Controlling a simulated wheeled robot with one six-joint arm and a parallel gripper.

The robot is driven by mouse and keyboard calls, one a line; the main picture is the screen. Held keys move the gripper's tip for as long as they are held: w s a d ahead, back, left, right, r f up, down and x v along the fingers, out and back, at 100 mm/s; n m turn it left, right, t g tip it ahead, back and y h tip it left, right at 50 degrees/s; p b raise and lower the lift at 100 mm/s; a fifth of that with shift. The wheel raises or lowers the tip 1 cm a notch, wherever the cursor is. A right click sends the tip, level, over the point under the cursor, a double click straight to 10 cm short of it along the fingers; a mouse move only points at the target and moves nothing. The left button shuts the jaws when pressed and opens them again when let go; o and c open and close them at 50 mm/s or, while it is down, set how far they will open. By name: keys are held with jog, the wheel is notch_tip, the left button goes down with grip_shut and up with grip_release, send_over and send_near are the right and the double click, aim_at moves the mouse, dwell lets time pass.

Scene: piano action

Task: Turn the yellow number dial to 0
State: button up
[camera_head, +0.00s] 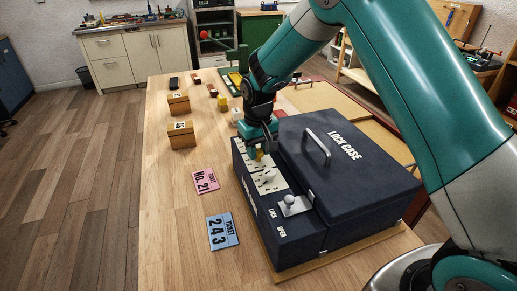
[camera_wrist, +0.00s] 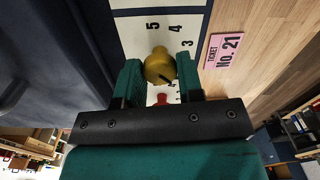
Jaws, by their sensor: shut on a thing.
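The yellow number dial (camera_wrist: 160,66) sits on the white panel (camera_wrist: 128,36), with printed numbers 5, 4 and 3 around its far side. My gripper (camera_wrist: 160,80) is closed around the dial, one finger on each side. A dark pointer mark shows on the near part of the dial; the number it points to cannot be read. In the head view the dial (camera_head: 259,156) is a small yellow spot under my gripper (camera_head: 262,149), on the strip at the left of the dark lock case (camera_head: 350,185). The 0 mark cannot be made out.
A red knob (camera_wrist: 161,98) shows just below the dial. A white knob (camera_head: 268,176) and a ball-topped lever (camera_head: 291,201) are nearer on the case strip. The lid handle (camera_head: 318,147) stands up to the right. A pink ticket (camera_head: 205,181) and blue ticket (camera_head: 222,232) lie left.

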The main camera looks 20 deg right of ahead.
aim_at(258, 151)
jog(key=m, duration=0.5)
jog(key=shift+r+m, duration=0.1)
jog(key=shift+m, duration=0.2)
jog(key=m, duration=0.4)
jog(key=shift+w+m, duration=0.1)
jog(key=shift+m, duration=0.3)
jog(key=o, duration=0.9)
notch_tip(258, 151, up, 17)
jog(key=shift+r+b, duration=0.2)
jog(key=shift+b, duration=0.95)
